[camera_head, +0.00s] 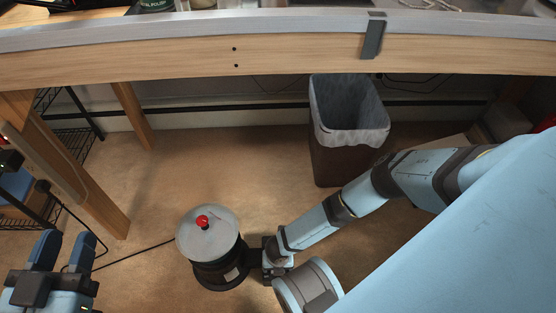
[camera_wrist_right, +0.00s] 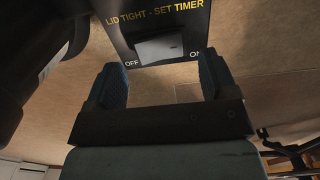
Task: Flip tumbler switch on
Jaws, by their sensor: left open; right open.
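The tumbler (camera_head: 209,238) is a dark round drum with a grey lid and a red knob, standing upright on the floor in the head view. My right arm reaches to its right side. In the right wrist view, a black panel lettered "LID TIGHT - SET TIMER" carries a grey rocker switch (camera_wrist_right: 160,49) between OFF at left and ON at right. I cannot tell which side is pressed. My right gripper (camera_wrist_right: 162,82) is open and empty, its blue fingers just below the switch, one toward each label; contact is unclear. My left gripper (camera_head: 66,248) is open and empty at lower left.
A workbench (camera_head: 280,58) spans the top of the head view. A lined waste bin (camera_head: 330,160) stands under it, beyond my right arm. A black cord (camera_head: 135,255) runs along the floor left of the tumbler. A wire shelf (camera_head: 75,140) stands at left. Floor between is clear.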

